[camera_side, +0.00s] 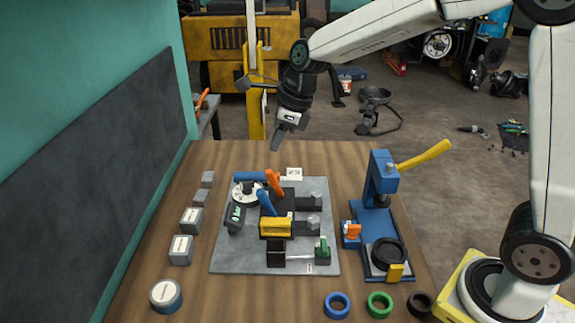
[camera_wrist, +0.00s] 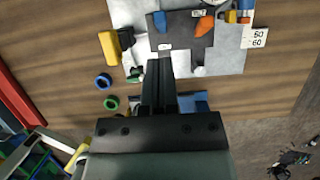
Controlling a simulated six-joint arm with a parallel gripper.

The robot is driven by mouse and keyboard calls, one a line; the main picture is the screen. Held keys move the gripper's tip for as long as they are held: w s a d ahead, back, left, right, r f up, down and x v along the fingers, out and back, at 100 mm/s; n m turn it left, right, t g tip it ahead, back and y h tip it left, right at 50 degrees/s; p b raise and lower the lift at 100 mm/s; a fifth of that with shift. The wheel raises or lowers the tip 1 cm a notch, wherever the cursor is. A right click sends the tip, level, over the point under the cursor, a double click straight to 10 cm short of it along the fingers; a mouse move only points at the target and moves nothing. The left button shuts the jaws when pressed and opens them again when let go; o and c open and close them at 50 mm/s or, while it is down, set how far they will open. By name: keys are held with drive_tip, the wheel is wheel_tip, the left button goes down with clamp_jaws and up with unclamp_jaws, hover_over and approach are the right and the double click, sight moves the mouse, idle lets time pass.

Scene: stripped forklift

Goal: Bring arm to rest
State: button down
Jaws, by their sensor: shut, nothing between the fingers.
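My gripper (camera_side: 276,141) hangs in the air above the far edge of the wooden table (camera_side: 165,240), pointing down and slightly left. Its fingers are together with nothing held. In the wrist view the closed fingers (camera_wrist: 159,72) point toward the grey plate (camera_wrist: 228,65) below. My white arm reaches in from the right to the gripper. In the side view the grey plate (camera_side: 230,258) carries a fixture with blue and orange handles, a yellow block (camera_side: 276,227) and a green-topped part (camera_side: 322,247). The gripper is apart from all of these.
A blue press with a yellow lever (camera_side: 424,155) stands right of the plate. Blue (camera_side: 337,305), green (camera_side: 379,304) and black rings lie at the front right. Several grey blocks line the left, with a round tin (camera_side: 166,295). A green wall bounds the left; a yellow forklift stands behind.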

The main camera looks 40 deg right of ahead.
idle(0.3)
drive_tip(key=s+d+f+n+h, duration=0.1)
drive_tip(key=s+f+n, duration=0.3)
drive_tip(key=n, duration=0.5)
drive_tip(key=s+d+f+n+h, duration=0.1)
drive_tip(key=s+d+f+n, duration=0.2)
drive_tip(key=s+n, duration=0.4)
drive_tip(key=s+d+f+n, duration=0.2)
drive_tip(key=s+f+n, duration=0.2)
drive_tip(key=n, duration=0.7)
drive_tip(key=shift+s+d+f+h, duration=0.35)
drive_tip(key=shift+s+d+h, duration=0.05)
drive_tip(key=shift+s, duration=0.85)
